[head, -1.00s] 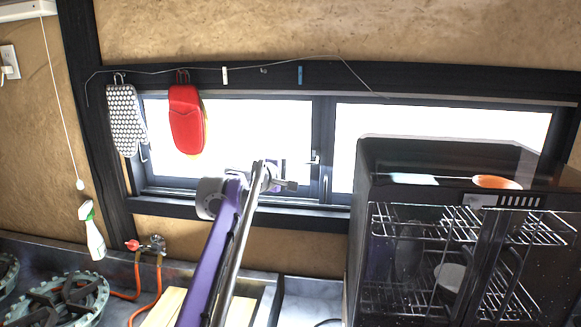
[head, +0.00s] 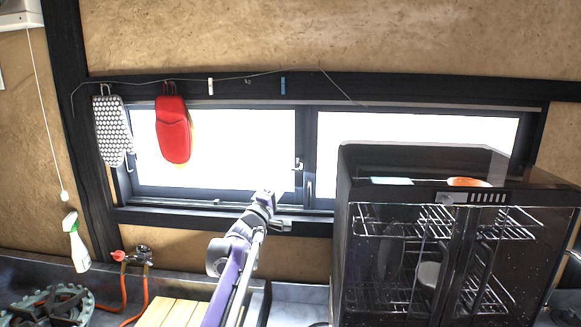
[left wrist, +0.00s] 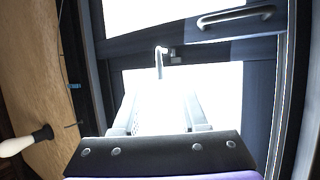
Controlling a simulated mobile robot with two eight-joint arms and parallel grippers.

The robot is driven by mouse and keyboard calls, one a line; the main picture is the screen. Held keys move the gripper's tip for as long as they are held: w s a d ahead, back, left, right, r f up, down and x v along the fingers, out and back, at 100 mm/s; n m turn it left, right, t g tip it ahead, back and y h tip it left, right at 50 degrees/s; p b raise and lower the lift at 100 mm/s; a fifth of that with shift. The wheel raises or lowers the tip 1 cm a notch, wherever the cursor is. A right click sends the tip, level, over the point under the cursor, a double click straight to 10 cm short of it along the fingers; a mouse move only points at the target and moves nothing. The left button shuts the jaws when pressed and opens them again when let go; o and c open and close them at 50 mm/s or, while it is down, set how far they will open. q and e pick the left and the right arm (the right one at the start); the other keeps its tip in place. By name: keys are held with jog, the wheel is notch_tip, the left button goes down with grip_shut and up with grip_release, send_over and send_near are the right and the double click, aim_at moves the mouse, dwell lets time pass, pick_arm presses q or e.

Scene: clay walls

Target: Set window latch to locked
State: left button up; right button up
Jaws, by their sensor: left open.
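The window latch (head: 299,165) is a small light metal piece on the dark centre post of the window (head: 306,150). In the left wrist view the latch (left wrist: 160,62) shows as a thin pale lever with a dark base, ahead of the fingers. My left gripper (head: 280,224) is below the latch and slightly left of it in the head view, near the sill. In the wrist view the left gripper (left wrist: 160,118) is open, with bright empty space between its fingers and apart from the latch. My right gripper is out of view.
A black glass-fronted cabinet (head: 395,195) stands right of my left arm. A patterned mitt (head: 112,132) and a red mitt (head: 173,135) hang at left. A metal handle (left wrist: 235,17) is beyond the latch. A spray bottle (head: 77,245) stands at lower left.

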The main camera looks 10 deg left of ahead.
aim_at(292, 169)
pick_arm(q)
jog(key=p+x, duration=0.1)
jog(key=x, duration=0.4)
jog(key=shift+r+p, duration=0.1)
jog(key=shift+p, duration=0.3)
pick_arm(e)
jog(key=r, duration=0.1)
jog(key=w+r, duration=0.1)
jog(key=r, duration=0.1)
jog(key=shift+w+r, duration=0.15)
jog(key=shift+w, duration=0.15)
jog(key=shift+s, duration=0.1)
pick_arm(q)
jog(key=shift+a, duration=0.1)
grip_shut()
